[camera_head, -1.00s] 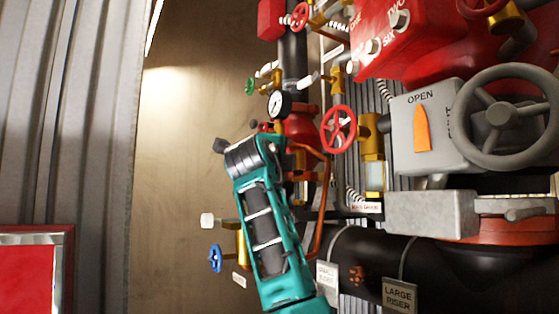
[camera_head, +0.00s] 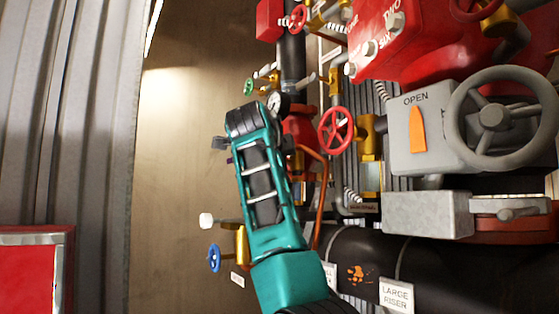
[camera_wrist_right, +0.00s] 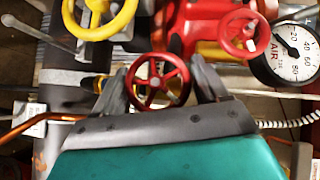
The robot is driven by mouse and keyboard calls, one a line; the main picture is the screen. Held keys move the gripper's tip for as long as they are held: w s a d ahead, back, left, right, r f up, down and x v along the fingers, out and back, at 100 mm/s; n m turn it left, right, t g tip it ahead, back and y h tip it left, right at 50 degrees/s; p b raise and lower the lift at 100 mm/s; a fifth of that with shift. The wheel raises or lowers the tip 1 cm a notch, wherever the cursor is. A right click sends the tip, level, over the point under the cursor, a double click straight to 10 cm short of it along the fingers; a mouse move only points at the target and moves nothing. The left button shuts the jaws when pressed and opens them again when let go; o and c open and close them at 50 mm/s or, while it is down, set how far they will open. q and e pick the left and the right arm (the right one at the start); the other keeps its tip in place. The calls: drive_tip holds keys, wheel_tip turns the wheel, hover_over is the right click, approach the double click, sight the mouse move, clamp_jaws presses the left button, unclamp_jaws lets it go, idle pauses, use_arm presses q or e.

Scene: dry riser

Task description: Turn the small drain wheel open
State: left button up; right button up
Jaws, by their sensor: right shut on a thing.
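A small dark red wheel (camera_wrist_right: 152,88) with spokes sits between the two grey fingers of my right gripper (camera_wrist_right: 160,79) in the right wrist view. The fingers bear on opposite sides of its rim. I take this as the small drain wheel; no label on it is readable. In the head view my teal right arm rises from the bottom and hides this wheel and the fingertips. My left gripper is not in view.
A pressure gauge (camera_head: 279,103) stands close beside my arm's end. A larger red wheel (camera_head: 337,130), a grey OPEN box (camera_head: 425,130) with a big handwheel (camera_head: 497,117), and a blue wheel (camera_head: 215,258) are around. A copper pipe (camera_head: 318,200) runs right of the arm.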

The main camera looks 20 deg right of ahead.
drive_tip(key=shift+o, duration=0.3)
drive_tip(key=shift+s+n+g+y, duration=0.1)
drive_tip(key=shift+n+g+y, duration=0.2)
drive_tip(key=shift+n+g, duration=0.4)
drive_tip(key=shift+f, duration=0.1)
drive_tip(key=shift+c, duration=0.7)
drive_tip(key=shift+w+a+f, duration=0.1)
drive_tip(key=shift+w+f, duration=0.1)
drive_tip(key=shift+w, duration=0.1)
drive_tip(key=o, duration=0.7)
drive_tip(key=shift+w, duration=0.1)
drive_tip(key=shift+o, duration=1.4)
drive_tip(key=shift+w, duration=0.25)
drive_tip(key=shift+s+r, duration=0.1)
drive_tip(key=shift+s, duration=0.1)
drive_tip(key=shift+r, duration=0.1)
